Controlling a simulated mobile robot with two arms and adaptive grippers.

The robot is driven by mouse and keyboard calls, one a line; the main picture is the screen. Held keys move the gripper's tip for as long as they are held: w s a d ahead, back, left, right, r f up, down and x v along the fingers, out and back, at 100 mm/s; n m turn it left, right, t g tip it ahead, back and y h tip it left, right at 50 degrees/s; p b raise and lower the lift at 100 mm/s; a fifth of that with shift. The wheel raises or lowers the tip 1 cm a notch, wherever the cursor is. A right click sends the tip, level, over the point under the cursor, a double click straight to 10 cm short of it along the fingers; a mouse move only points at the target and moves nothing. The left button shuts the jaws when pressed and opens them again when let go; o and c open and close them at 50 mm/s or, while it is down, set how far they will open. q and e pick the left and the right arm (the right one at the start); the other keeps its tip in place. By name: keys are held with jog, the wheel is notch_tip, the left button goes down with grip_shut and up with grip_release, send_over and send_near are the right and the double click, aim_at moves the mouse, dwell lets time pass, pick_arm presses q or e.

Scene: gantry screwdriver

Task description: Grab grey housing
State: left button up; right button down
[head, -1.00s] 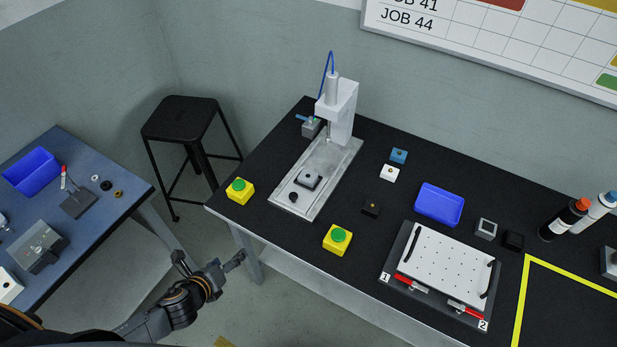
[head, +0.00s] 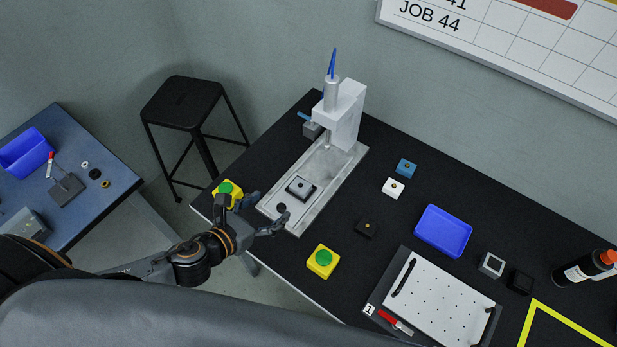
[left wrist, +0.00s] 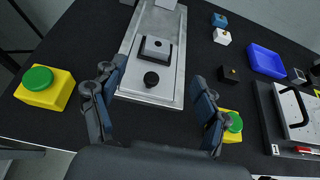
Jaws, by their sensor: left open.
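A grey housing (head: 300,187) with a dark centre hole sits in a black nest on the metal base plate (head: 336,176) of the gantry screwdriver. It also shows in the left wrist view (left wrist: 156,46), ahead of my fingers. A second grey, hollow square part (head: 492,264) stands on the table right of the blue bin. My left gripper (head: 268,206) is open and empty, near the front end of the base plate, short of the nested housing. In the left wrist view its fingers (left wrist: 152,78) are spread wide, with a black knob between them and the housing. My right gripper is out of view.
Yellow boxes with green buttons stand left (head: 228,190) and right (head: 323,261) of the plate; the left one is close to my gripper. The screwdriver column (head: 345,112) rises behind. A blue bin (head: 443,231) and small blocks (head: 393,188) lie to the right.

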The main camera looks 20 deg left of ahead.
pick_arm(q)
send_near(303, 182)
jog(key=shift+p+x, duration=0.8)
jog(key=shift+x, duration=0.9)
jog(key=x, duration=0.3)
jog(key=shift+w+d+f, duration=0.15)
jog(key=shift+w+d, duration=0.05)
jog(key=shift+w, duration=0.1)
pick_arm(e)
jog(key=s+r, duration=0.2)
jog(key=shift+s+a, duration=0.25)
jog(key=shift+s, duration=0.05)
pick_arm(q)
jog(key=c, duration=1.3)
jog(key=shift+o, duration=0.2)
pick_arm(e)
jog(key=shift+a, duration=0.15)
